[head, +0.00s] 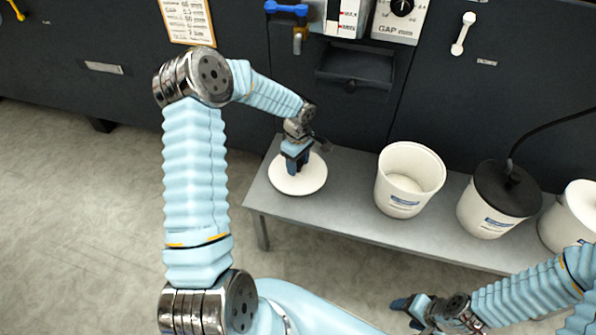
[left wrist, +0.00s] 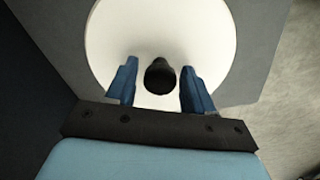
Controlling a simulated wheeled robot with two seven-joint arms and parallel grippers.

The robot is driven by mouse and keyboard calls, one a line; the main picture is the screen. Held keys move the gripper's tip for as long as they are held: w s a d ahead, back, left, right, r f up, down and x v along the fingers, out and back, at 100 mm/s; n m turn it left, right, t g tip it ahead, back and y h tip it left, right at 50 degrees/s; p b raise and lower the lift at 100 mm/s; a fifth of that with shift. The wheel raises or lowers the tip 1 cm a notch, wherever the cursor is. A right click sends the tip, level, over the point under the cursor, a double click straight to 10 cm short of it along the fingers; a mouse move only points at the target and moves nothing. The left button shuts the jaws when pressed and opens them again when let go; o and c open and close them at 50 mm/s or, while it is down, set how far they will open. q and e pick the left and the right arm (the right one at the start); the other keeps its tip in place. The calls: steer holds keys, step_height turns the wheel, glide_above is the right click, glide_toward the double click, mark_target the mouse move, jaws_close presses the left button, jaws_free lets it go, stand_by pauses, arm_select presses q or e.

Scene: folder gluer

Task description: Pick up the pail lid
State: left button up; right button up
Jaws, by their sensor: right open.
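The pail lid (head: 313,179) is a white disc lying flat on the left end of the grey bench. In the left wrist view the lid (left wrist: 160,35) has a black knob (left wrist: 160,77) at its middle. My left gripper (head: 297,172) is right above the lid. In the left wrist view the left gripper's blue fingers (left wrist: 160,90) are open on either side of the knob, with a gap on each side. My right gripper (head: 402,305) is open and empty, low in front of the bench, away from the lid.
An open white pail (head: 410,176) stands on the bench (head: 345,208) right of the lid. Further right are a pail with a black top and cable (head: 490,221) and another white pail (head: 577,207). The dark machine (head: 250,35) rises behind the bench. Floor on the left is clear.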

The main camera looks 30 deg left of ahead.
arm_select(q)
jaws_close()
steer(key=shift+r, duration=0.1)
